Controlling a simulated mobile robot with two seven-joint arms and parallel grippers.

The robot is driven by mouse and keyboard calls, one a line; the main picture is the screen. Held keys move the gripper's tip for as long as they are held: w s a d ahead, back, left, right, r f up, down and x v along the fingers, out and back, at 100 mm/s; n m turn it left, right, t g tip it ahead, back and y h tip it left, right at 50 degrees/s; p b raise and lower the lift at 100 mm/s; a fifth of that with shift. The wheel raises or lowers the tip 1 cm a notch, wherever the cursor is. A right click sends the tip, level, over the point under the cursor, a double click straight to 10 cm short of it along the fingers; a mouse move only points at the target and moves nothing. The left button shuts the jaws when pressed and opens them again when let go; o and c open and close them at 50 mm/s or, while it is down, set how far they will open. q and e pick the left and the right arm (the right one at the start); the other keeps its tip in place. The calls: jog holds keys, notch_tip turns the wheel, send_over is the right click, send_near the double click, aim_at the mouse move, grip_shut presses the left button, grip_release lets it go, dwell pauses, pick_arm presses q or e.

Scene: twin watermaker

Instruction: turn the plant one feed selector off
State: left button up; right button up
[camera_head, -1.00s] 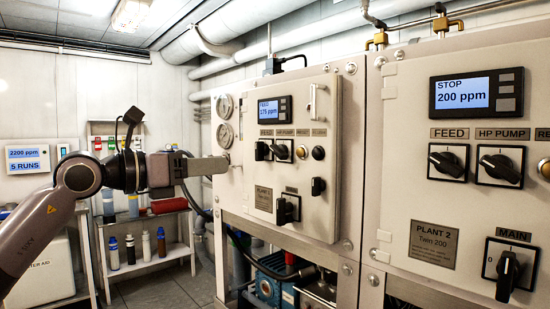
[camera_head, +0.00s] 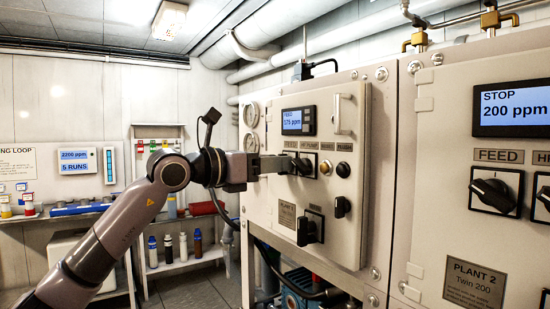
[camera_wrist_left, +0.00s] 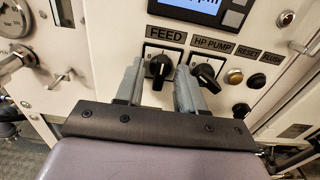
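The plant one feed selector (camera_wrist_left: 159,68) is a black knob under the FEED label on a white plate, in the left wrist view. My left gripper (camera_wrist_left: 159,80) is open, with one grey finger on each side of this knob. Small gaps show between fingers and knob, and I cannot tell whether they touch. In the head view my left gripper (camera_head: 284,163) reaches the panel from the left and mostly hides the feed selector. The plant one display (camera_head: 298,120) reads FEED and what looks like 175 ppm. My right gripper is not in view.
The HP PUMP knob (camera_wrist_left: 206,75) sits close to the right finger. Reset and flush buttons (camera_head: 342,170) are farther right, and a main switch (camera_head: 309,229) is below. A handle (camera_head: 341,114) is above. Plant two's panel (camera_head: 452,220) stands at the right.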

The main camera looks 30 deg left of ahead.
pick_arm(q)
jog(key=shift+w+d, duration=0.15)
jog(key=shift+w, duration=0.2)
grip_shut()
jog(key=shift+n, duration=5.9)
